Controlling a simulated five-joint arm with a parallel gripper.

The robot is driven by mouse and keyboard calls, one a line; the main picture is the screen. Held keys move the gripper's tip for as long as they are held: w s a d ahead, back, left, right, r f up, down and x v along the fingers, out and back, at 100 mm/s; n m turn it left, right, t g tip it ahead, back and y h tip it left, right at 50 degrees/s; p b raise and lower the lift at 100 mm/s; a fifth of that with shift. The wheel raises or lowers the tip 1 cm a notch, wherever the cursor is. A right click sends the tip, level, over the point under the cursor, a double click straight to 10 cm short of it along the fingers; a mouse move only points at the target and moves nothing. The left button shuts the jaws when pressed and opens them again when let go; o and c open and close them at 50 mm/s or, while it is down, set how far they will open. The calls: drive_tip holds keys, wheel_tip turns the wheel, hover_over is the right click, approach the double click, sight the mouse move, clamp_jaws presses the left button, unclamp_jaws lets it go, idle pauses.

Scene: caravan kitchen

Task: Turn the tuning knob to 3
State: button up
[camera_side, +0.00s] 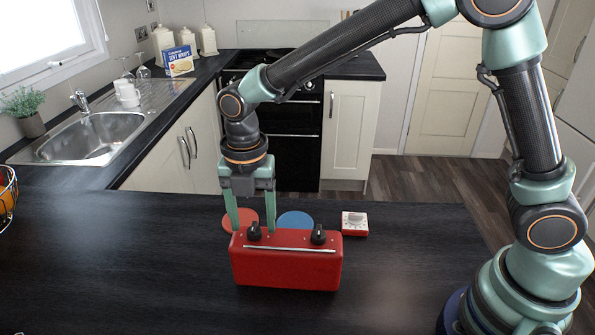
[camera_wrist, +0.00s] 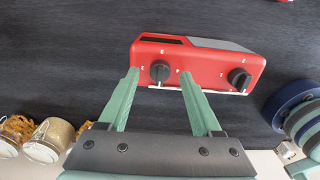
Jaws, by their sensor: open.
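A red radio (camera_side: 285,268) stands on the dark worktop, with two black knobs on its top. The left knob (camera_side: 254,231) and the right knob (camera_side: 318,234) show in the side view. In the wrist view the red radio (camera_wrist: 190,62) has one knob (camera_wrist: 160,71) between my fingertips and the other knob (camera_wrist: 239,79) to the right. My gripper (camera_side: 252,229) is open and points down, one finger on each side of the left knob; contact is not visible. I cannot tell which knob is for tuning.
Behind the radio lie an orange disc (camera_side: 240,221), a blue disc (camera_side: 295,220) and a small red-and-white box (camera_side: 354,223). Jars (camera_wrist: 48,139) show at lower left in the wrist view.

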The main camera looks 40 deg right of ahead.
drive_tip(key=shift+f, duration=0.55)
clamp_jaws()
drive_tip(key=shift+m, duration=0.3)
